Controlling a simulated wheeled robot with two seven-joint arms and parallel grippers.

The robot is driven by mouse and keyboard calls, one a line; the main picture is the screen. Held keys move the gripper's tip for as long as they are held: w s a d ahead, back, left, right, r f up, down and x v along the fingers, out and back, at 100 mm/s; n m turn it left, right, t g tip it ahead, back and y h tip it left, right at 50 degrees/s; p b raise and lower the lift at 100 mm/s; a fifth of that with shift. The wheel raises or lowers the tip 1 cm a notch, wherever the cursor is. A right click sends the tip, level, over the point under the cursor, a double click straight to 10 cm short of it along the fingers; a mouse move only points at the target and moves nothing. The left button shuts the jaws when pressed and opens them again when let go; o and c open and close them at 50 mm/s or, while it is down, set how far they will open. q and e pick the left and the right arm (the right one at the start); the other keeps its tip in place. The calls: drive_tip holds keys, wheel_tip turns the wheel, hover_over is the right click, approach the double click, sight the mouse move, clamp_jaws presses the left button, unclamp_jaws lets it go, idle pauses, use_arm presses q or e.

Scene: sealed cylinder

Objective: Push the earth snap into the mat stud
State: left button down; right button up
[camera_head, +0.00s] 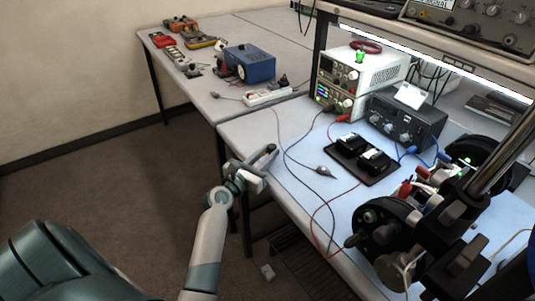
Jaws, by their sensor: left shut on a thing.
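My left gripper (264,160) is over the near-left edge of the right-hand bench. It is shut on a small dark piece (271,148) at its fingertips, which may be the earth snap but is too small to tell. A pale blue mat (310,200) covers the bench top beside the gripper. I cannot make out the mat stud; the gripper may hide it. A grey clip (323,170) on a dark lead lies on the mat, right of the gripper. My right gripper cannot be made out.
A black tray (380,178) with two black blocks lies mid-bench. Behind it stand a white power supply (355,80) and a dark instrument box (405,122). Black round apparatus (385,230) fills the right. Loose leads cross the mat. A blue box (249,63) is on the far bench.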

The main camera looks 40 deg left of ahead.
use_arm(q)
drive_tip(key=shift+p, duration=0.6)
use_arm(e)
drive_tip(key=shift+a+r, duration=0.1)
drive_tip(key=shift+r, duration=0.5)
idle(0.5)
use_arm(q)
drive_tip(key=shift+f+b, duration=0.45)
drive_tip(key=shift+f, duration=0.15)
use_arm(e)
drive_tip(key=shift+f, duration=0.45)
use_arm(q)
drive_tip(key=c, duration=1.4)
unclamp_jaws()
drive_tip(key=shift+c, duration=0.2)
drive_tip(key=shift+s, duration=0.1)
drive_tip(key=s+b, duration=0.2)
drive_tip(key=s, duration=1.5)
drive_tip(key=shift+s+b, duration=0.15)
drive_tip(key=shift+b, duration=0.25)
use_arm(e)
drive_tip(key=shift+t, duration=0.5)
drive_tip(key=w, duration=0.1)
drive_tip(key=w+a+f, duration=0.1)
drive_tip(key=w+f, duration=0.1)
drive_tip(key=w, duration=0.1)
drive_tip(key=shift+a, duration=0.25)
drive_tip(key=shift+s, duration=0.25)
